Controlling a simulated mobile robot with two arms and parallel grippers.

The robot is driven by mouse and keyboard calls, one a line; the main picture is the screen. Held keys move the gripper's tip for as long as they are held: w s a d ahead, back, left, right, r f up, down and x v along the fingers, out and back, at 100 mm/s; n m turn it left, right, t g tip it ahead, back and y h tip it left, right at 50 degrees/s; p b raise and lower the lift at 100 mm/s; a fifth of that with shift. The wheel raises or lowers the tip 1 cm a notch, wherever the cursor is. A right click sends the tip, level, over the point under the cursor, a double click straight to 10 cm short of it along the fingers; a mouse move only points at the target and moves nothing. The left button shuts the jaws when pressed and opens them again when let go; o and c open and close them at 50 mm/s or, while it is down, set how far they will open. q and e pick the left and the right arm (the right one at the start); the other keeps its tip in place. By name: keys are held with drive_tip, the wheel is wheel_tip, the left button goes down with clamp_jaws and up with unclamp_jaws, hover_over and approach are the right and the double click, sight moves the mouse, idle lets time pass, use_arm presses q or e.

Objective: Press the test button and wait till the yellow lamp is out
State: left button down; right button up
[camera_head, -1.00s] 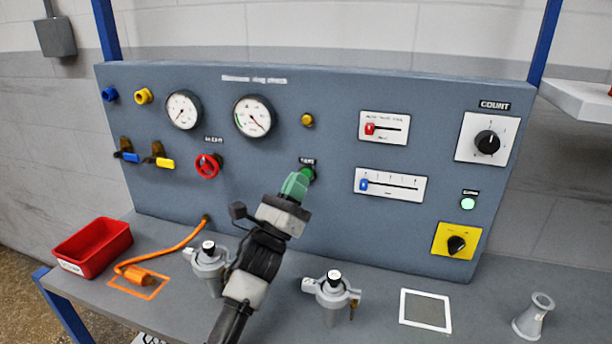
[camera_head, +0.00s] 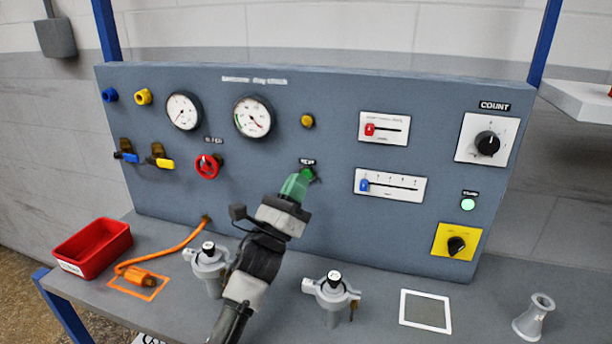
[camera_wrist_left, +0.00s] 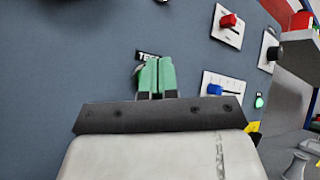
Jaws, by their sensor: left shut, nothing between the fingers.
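The green test button (camera_head: 309,173) is on the grey panel, partly hidden behind my left gripper (camera_head: 300,176). My left gripper has green fingers, shut and empty, with the tips at or very near the button; I cannot tell whether they touch it. In the left wrist view the shut fingers (camera_wrist_left: 158,62) lie just under the test label (camera_wrist_left: 146,56) and hide most or all of the button. The yellow lamp (camera_head: 307,121) sits above the button; it looks dull amber, without a clear glow. My right gripper is not in view.
A green lamp (camera_head: 468,204) looks lit at right. Two grey fittings (camera_head: 333,292), an orange cable and a red bin (camera_head: 92,246) are on the bench.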

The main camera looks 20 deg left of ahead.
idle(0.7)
use_arm(q)
drive_tip(key=shift+w+b, duration=0.4)
drive_tip(key=shift+w, duration=0.05)
drive_tip(key=shift+w+b, duration=0.35)
idle(0.4)
drive_tip(key=shift+s, duration=0.8)
drive_tip(key=s+p, duration=0.1)
drive_tip(key=s, duration=0.4)
drive_tip(key=shift+a+p, duration=0.1)
drive_tip(key=shift+p, duration=0.2)
